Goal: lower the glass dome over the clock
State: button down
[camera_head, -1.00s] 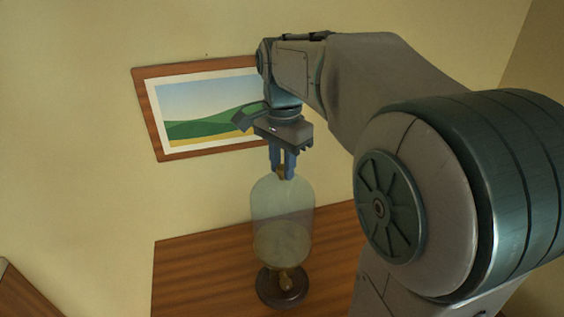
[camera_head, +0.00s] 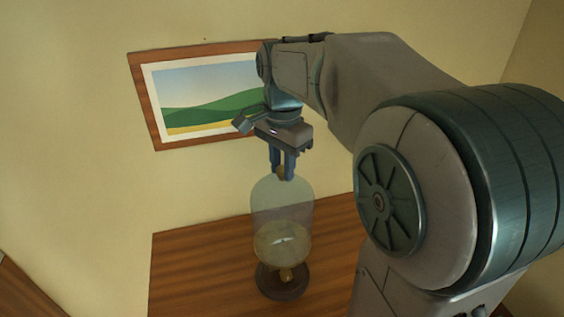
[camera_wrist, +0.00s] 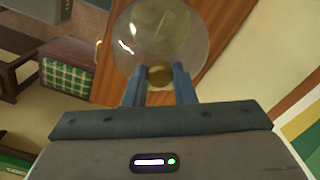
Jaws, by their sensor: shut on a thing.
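My gripper (camera_head: 283,176) is shut on the knob (camera_wrist: 160,76) at the top of the clear glass dome (camera_head: 282,202). The dome hangs upright and also shows in the wrist view (camera_wrist: 135,28). The clock (camera_head: 284,243) shows through the lower part of the dome as a pale yellowish round face. Its dark round base (camera_head: 282,287) with a brass part stands on the wooden table, below the dome's lower edge. I cannot tell exactly how much of the clock is inside the dome.
The brown wooden table top (camera_head: 200,270) is clear around the base. A framed landscape picture (camera_head: 205,98) hangs on the wall behind my gripper. A green checked seat (camera_wrist: 68,70) shows at the left of the wrist view.

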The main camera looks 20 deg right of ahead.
aim_at(282, 180)
jog(key=shift+f, duration=0.1)
dwell(0.3)
jog(key=shift+f+b, duration=1.45)
jog(key=shift+f, duration=0.55)
jog(key=shift+f+b, duration=1.1)
jog(key=shift+f, duration=0.3)
jog(key=shift+f+b, duration=1.05)
jog(key=shift+f, duration=0.6)
jog(key=shift+f+b, duration=0.7)
jog(key=shift+f, duration=0.25)
